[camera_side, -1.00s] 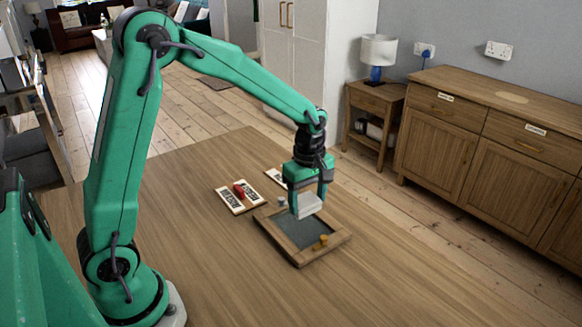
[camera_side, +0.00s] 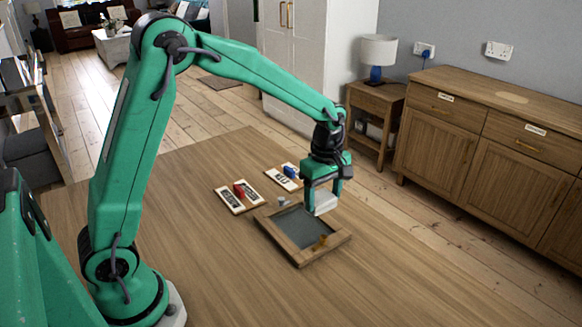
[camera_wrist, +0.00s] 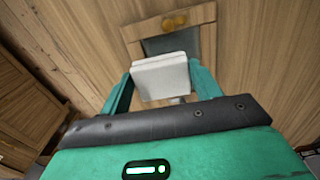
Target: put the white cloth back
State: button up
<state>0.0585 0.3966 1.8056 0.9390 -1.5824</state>
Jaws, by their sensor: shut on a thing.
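The white cloth (camera_side: 322,204) looks like a folded white block and hangs between the fingers of my gripper (camera_side: 322,194), which is shut on it. In the side view it is held up near the back right corner of a wooden-framed tray (camera_side: 281,244) with a grey inside. The wrist view also shows the cloth (camera_wrist: 162,77) between both green fingers, covering part of the tray (camera_wrist: 131,31). How high it is above the table is hard to tell.
A yellow piece (camera_side: 322,242) is at the tray's front right edge. A small pale object (camera_side: 282,201) stands by the tray's back left edge. Two label cards lie behind, one with a red piece (camera_side: 239,191), one with a blue piece (camera_side: 290,171). The table's front is clear.

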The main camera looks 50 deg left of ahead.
jog(key=w+d+r, duration=0.1)
jog(key=w+d, duration=0.5)
jog(key=shift+d+r+n, duration=0.15)
jog(key=shift+d+n, duration=0.1)
jog(key=shift+n, duration=0.05)
jog(key=shift+w+a, duration=0.1)
jog(key=shift+w, duration=0.05)
jog(key=w+a+f, duration=0.2)
jog(key=a, duration=0.1)
jog(key=w+a+f, duration=0.2)
jog(key=a, duration=0.1)
jog(key=w+a+f, duration=0.1)
jog(key=a+f, duration=0.2)
jog(key=a, duration=0.1)
jog(key=shift+w, duration=0.4)
jog(key=shift+f, duration=2)
jog(key=shift+f, duration=0.15)
jog(key=o, duration=0.7)
